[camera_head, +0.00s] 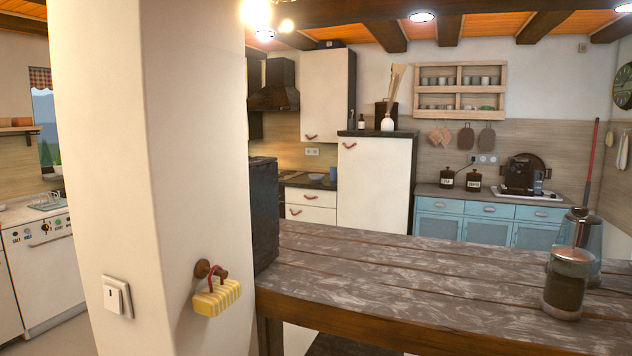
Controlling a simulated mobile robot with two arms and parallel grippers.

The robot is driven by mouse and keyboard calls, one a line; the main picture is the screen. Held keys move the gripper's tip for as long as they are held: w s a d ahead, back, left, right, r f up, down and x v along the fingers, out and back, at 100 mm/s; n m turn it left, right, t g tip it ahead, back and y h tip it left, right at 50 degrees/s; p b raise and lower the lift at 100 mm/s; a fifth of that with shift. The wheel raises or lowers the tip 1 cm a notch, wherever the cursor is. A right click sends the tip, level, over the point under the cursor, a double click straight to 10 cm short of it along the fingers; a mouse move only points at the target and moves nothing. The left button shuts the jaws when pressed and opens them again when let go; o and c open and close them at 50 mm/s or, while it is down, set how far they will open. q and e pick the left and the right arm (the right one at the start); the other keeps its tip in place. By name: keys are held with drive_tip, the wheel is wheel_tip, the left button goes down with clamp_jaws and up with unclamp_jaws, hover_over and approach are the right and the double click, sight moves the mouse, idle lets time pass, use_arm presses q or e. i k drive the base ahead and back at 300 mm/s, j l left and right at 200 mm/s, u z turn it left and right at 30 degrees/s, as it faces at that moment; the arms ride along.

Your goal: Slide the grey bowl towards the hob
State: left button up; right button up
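I cannot make out a grey bowl in the head view. Under the dark range hood (274,98) at the back, a stretch of dark worktop (318,182) shows. A hob there is mostly hidden behind the white pillar and a black box-shaped object (264,215), so I cannot tell it clearly. A small bluish cup or container (333,173) stands at the right end of that worktop, beside the tall white cabinet. Neither of my grippers is in view.
A white pillar (150,170) fills the left foreground, with a yellow striped item (217,297) hanging from a hook. A wooden table (400,278) spans the right foreground, with a lidded glass jar (568,285) at its right. Blue cabinets (490,222) stand behind.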

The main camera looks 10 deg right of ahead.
sight(316, 178)
drive_tip(key=i+j+u, duration=0.65)
drive_tip(key=j+u, duration=0.15)
drive_tip(key=j, duration=0.15)
drive_tip(key=i+j+u, duration=0.5)
drive_tip(key=i+u, duration=0.3)
drive_tip(key=i+j, duration=0.1)
drive_tip(key=i, duration=0.4)
drive_tip(key=i+j, duration=0.15)
drive_tip(key=i, duration=0.35)
drive_tip(key=i+j+z, duration=0.1)
drive_tip(key=i, duration=0.4)
drive_tip(key=i+l+z, duration=0.2)
drive_tip(key=z, duration=0.25)
drive_tip(key=i+z, duration=0.75)
drive_tip(key=z, duration=0.2)
drive_tip(key=i+j+z, duration=0.25)
drive_tip(key=z, duration=0.25)
drive_tip(key=i+l+z, duration=0.15)
drive_tip(key=i+z, duration=0.25)
drive_tip(key=i, duration=0.6)
drive_tip(key=i+j+z, duration=0.15)
drive_tip(key=i+z, duration=0.2)
drive_tip(key=i, duration=0.6)
drive_tip(key=i+l, duration=0.15)
drive_tip(key=i, duration=0.55)
drive_tip(key=i+l, duration=0.15)
drive_tip(key=i, duration=0.55)
drive_tip(key=i+l, duration=0.15)
drive_tip(key=i, duration=0.6)
